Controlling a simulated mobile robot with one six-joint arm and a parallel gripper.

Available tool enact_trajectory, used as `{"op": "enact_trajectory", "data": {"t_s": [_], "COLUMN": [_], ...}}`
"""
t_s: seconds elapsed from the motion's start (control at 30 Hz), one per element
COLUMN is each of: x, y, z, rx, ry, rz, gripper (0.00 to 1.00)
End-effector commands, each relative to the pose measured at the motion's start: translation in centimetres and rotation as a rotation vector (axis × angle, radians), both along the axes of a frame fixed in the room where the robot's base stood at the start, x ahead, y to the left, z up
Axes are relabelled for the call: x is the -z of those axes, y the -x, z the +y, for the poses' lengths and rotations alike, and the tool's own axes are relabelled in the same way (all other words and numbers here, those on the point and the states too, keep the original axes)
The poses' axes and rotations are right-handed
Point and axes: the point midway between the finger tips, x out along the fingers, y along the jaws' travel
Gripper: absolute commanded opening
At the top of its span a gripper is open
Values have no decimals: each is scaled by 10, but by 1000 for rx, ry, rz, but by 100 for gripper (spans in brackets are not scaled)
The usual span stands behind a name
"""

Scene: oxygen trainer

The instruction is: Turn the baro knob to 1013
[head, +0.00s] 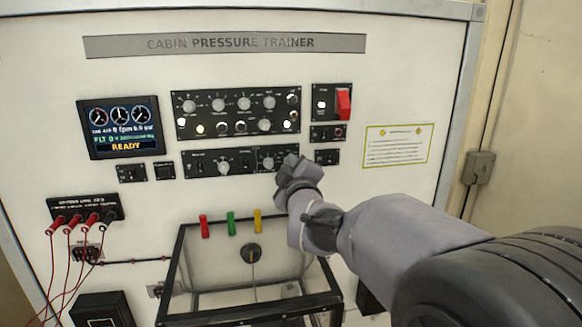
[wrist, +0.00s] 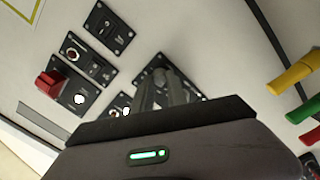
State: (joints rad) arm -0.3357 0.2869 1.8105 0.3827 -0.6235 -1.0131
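The lower control panel (head: 232,167) is a long black strip below the large knob panel. It carries a pale knob (head: 223,168) near its middle and a smaller knob (head: 267,163) near its right end. The labels are too small to read, so I cannot tell which knob is the baro knob. My gripper (head: 291,163) is at the right end of this strip and covers part of it. In the wrist view its grey fingers (wrist: 167,88) stand close together in front of a black panel (wrist: 185,79). Whether a knob is between them is hidden.
A display (head: 120,127) reading READY is at left. The large knob panel (head: 237,112) is above. A red switch (head: 343,103) is at upper right. Red, green and yellow handles (head: 231,222) stand on a clear-sided box (head: 250,304) below. Cables hang at lower left.

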Motion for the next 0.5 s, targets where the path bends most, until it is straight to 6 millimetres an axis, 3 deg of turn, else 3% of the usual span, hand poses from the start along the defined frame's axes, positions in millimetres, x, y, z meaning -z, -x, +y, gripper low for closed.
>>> {"op": "enact_trajectory", "data": {"t_s": [0.5], "x": [2], "y": [0], "z": [0], "rx": [1], "ry": [-95], "rz": [24], "gripper": [0]}}
